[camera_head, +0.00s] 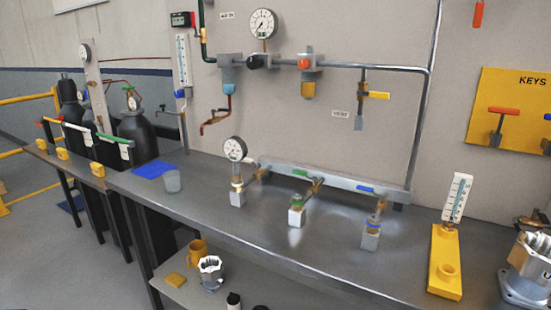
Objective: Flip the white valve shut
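The white valve handle (76,127) is at the far left, at the back of the bench, between a red-ended handle (50,120) and a green handle (113,138). It is a short, pale bar that slopes slightly down to the right, roughly in line with the green one. The handle is small here, and I cannot tell from its angle whether the valve is open or shut. Dark gas cylinders (138,132) stand behind the row of handles. Neither of my grippers is in view.
The long grey bench (190,205) carries a pressure gauge (234,149), a green-handled valve (302,174), a blue-handled valve (374,190), a blue mat (153,169) and a glass (172,181). A yellow stand (445,262) and a metal housing (527,265) stand at right. Yellow rails (25,99) are far left.

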